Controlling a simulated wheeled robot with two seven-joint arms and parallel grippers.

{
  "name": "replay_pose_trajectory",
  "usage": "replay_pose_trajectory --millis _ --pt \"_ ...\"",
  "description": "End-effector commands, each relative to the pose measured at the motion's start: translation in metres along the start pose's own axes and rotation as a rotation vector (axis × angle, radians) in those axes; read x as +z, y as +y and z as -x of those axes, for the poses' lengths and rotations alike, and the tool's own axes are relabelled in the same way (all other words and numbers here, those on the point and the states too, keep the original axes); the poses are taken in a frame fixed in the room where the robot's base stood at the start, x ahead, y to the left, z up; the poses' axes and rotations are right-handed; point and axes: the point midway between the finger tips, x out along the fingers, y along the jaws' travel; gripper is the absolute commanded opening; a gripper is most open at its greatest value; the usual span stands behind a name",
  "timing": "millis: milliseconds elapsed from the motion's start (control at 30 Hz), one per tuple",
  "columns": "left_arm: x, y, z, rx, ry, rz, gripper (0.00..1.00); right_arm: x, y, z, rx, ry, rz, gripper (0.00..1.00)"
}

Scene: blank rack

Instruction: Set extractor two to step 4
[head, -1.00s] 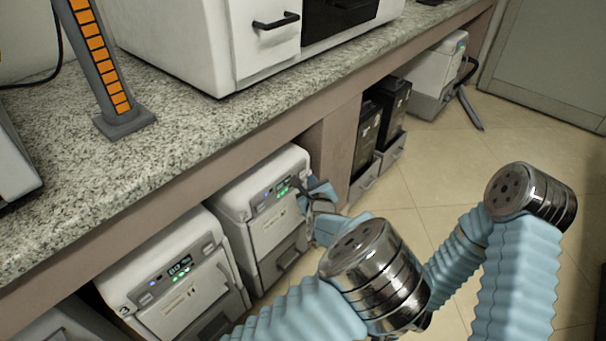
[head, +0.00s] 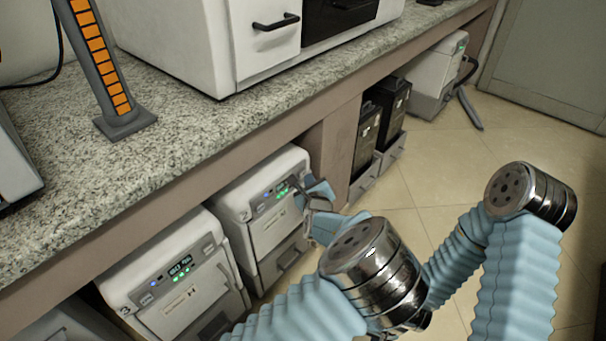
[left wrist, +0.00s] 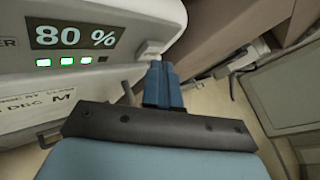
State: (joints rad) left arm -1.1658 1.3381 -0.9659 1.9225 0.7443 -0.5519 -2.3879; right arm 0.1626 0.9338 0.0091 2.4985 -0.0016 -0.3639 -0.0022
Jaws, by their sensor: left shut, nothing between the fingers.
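A white extractor (head: 235,190) stands under the counter, and my left gripper (head: 306,192) is at the right of its control panel. I take it for extractor two; its number is too small to read surely. In the left wrist view its display (left wrist: 75,35) reads 80 %. Below it, three lamps (left wrist: 69,62) are lit green and one at the right is dark. My left gripper (left wrist: 158,68) is shut and empty, its blue fingertips at a small white button (left wrist: 150,49) right of the display. I cannot tell whether they touch. My right gripper is out of view.
A similar white extractor (head: 150,265) with a lit panel stands nearer, at the left. Black-fronted units (head: 382,118) stand beyond a brown panel. The granite counter (head: 190,130) overhangs the extractors. The tiled floor (head: 410,190) at the right is open.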

Motion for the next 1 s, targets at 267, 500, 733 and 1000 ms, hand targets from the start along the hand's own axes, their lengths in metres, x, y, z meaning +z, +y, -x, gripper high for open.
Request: replay_pose_trajectory --millis 267,500,733,1000 --pt "0.0004 0.0006 -0.0007 0.000 0.000 0.000 0.00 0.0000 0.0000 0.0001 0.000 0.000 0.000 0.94" --pt "0.0018 0.0021 -0.0027 0.000 0.000 -0.001 0.00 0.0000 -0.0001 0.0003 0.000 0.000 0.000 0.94" --pt "0.0032 0.0036 -0.0047 0.000 0.000 -0.001 0.00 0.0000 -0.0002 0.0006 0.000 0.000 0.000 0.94" --pt "0.0041 0.0043 -0.0057 0.000 0.000 0.000 0.00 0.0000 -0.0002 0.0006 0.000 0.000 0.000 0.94"
